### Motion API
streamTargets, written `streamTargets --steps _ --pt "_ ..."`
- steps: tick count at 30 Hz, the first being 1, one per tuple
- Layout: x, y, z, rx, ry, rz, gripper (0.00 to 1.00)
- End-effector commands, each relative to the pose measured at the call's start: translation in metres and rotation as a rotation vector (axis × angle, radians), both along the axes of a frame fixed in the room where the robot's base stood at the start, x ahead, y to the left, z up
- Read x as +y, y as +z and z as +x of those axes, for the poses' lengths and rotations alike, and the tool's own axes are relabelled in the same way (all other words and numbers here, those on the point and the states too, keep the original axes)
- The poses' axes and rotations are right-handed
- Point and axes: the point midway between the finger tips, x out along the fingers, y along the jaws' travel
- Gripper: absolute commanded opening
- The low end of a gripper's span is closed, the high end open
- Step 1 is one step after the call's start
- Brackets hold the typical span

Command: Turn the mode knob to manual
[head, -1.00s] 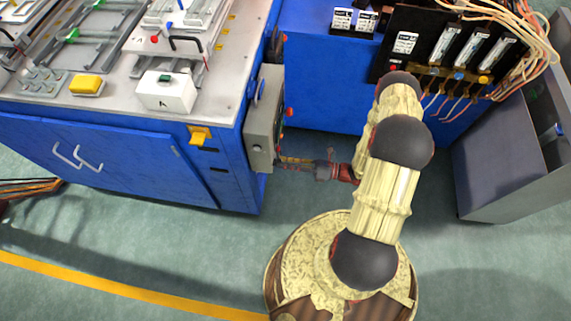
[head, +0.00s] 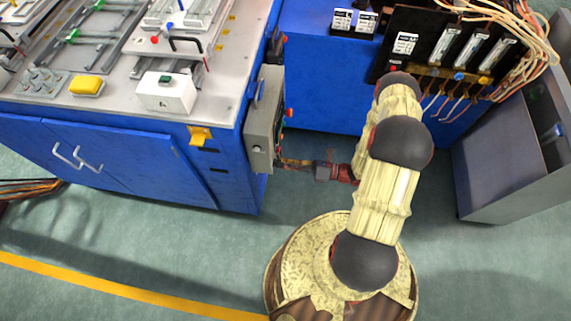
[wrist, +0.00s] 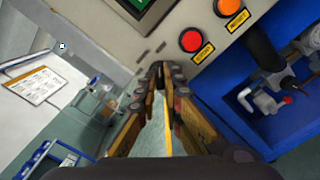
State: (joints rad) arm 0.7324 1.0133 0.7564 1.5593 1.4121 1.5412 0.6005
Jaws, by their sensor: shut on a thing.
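The grey control box (head: 262,125) is fixed to the right side of the blue bench. Its panel (wrist: 183,18) fills the top of the wrist view. My gripper (wrist: 159,70) has its fingertips closed together at the panel's lower edge, left of the red button. In the head view my gripper (head: 281,163) reaches the lower end of the box from the right. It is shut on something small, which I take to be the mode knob. Two small dark marks show on the panel just above the fingertips.
A red button (wrist: 191,41) and an orange button (wrist: 229,6) sit on the panel right of my fingertips. A screen (wrist: 140,8) is above. A blue cabinet (head: 325,80) stands behind my arm, and a grey bin (head: 500,170) stands to the right.

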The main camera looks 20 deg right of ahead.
Motion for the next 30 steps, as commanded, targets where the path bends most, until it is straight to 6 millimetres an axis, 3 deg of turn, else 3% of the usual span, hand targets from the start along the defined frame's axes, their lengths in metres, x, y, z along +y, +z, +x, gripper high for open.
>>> streamTargets --steps 14,30 --pt "-0.0005 -0.0007 0.0004 -0.075 -0.001 -0.049 0.0" --pt "-0.0008 -0.001 0.0008 -0.436 -0.001 -0.283 0.0"
